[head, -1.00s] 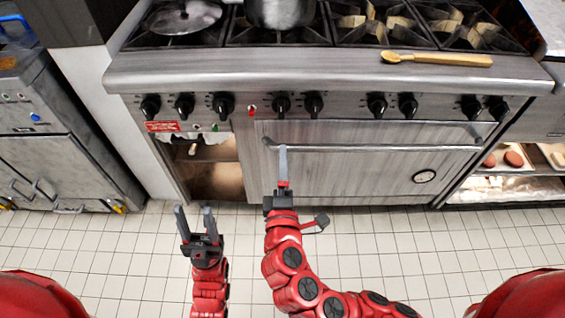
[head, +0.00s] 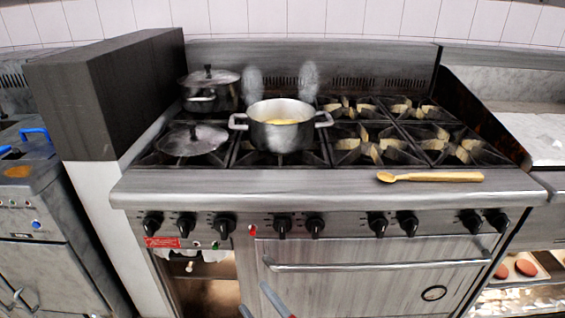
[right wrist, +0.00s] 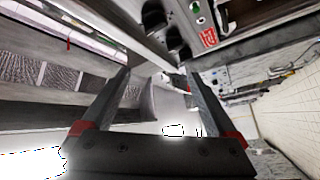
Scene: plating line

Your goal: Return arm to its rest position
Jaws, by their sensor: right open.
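My right gripper (head: 253,295) shows only as grey fingertips at the bottom edge of the head view, in front of the oven door. In the right wrist view the right gripper (right wrist: 158,78) is open, its two fingers apart with nothing held between them. The rest of the right arm is below the head view. My left gripper is not in view.
The stove's front edge (head: 330,190) is above my fingertips in the head view, with the oven handle (head: 375,266) close by. A pot (head: 281,135), lidded pan (head: 194,140) and wooden spoon (head: 430,177) rest on the stove. A dark block (head: 110,95) stands left.

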